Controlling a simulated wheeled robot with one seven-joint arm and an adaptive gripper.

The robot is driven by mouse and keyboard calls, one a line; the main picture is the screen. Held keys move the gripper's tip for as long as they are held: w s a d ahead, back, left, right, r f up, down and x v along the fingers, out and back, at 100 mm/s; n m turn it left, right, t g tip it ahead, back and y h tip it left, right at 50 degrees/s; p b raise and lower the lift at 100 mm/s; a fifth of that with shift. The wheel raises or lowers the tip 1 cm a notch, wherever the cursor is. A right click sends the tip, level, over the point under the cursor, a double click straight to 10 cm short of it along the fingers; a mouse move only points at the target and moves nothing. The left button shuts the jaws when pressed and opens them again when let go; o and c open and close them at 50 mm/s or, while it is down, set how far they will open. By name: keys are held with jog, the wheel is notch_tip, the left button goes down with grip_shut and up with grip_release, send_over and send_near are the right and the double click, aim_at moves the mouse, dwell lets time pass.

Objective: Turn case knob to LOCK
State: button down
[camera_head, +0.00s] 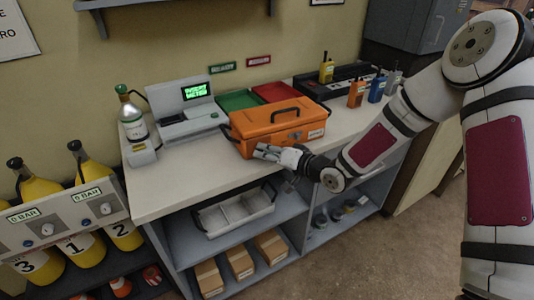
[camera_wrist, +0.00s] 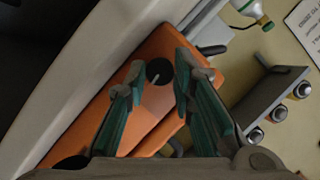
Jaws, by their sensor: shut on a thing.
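The orange case (camera_head: 255,122) stands closed on the white counter, with a dark handle on its lid. Its knob is hidden behind my gripper in the head view. In the wrist view the case (camera_wrist: 146,112) fills the middle, and the round black knob (camera_wrist: 160,66) shows with a pale pointer line slanting down and left. My gripper (camera_head: 262,153) is at the front face of the case. In the wrist view its green-sided fingers (camera_wrist: 160,74) stand either side of the knob, shut on it. No LOCK marking is legible.
A grey device with a green display (camera_head: 196,92) and a gas bottle (camera_head: 132,118) stand left of the case. Green and red trays (camera_head: 238,100) lie behind it. Radios (camera_head: 357,94) stand at the right. A divided bin (camera_head: 234,214) sits on the shelf below.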

jog(key=n+h, duration=0.1)
jog(key=n+h+p, duration=0.1)
jog(key=shift+s+a+r+n, duration=0.15)
jog(key=shift+r+n, duration=0.1)
jog(key=shift+n, duration=0.05)
jog(key=shift+a+n+t+h+p, duration=0.15)
jog(key=shift+n+t+h+p, duration=0.15)
jog(key=shift+n+h, duration=0.7)
jog(key=shift+s+a+n+t+h, duration=0.15)
jog(key=shift+n+t+h, duration=0.55)
jog(key=shift+n, duration=0.5)
jog(key=shift+n+t+h, duration=0.4)
jog(key=shift+n+h, duration=0.6)
jog(key=shift+n, duration=0.2)
